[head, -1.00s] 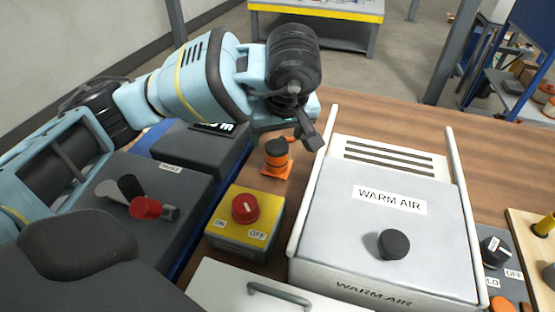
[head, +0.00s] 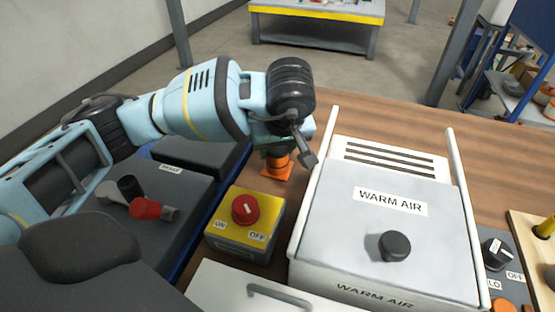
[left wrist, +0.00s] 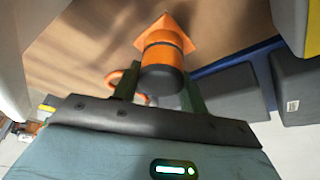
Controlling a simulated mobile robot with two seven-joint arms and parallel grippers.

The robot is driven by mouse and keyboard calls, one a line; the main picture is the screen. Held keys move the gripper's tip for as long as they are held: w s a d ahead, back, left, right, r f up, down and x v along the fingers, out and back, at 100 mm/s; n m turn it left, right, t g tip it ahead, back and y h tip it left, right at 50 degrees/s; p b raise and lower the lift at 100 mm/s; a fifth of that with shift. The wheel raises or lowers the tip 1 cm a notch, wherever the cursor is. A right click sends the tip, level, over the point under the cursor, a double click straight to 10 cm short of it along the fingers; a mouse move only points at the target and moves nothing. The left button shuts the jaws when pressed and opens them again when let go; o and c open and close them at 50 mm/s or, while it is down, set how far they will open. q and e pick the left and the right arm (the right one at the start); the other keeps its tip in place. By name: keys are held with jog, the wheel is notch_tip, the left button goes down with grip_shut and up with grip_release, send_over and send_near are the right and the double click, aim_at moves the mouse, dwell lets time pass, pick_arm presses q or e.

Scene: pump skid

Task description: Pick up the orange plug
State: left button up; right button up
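The orange plug (head: 277,168) stands on the wooden bench on an orange square base, left of the warm air box; its black top is mostly hidden behind my left gripper (head: 277,150) in the head view. In the left wrist view the plug (left wrist: 163,55) shows its orange body, black band and black end. The left gripper (left wrist: 160,92) is open, with one green finger on each side of the plug's black end. I cannot tell whether either finger touches it. My right gripper is not in view.
The warm air box (head: 400,225) with its upright white rails stands close to the right of the plug. A yellow box with a red knob (head: 245,209) is in front of it. A dark grey unit with a red-tipped lever (head: 147,208) lies left. Bare bench is behind.

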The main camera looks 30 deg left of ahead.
pick_arm(q)
jog(key=c, duration=0.4)
notch_tip(320, 180, up, 10)
jog(key=shift+r+p, duration=0.1)
jog(key=shift+p, duration=0.5)
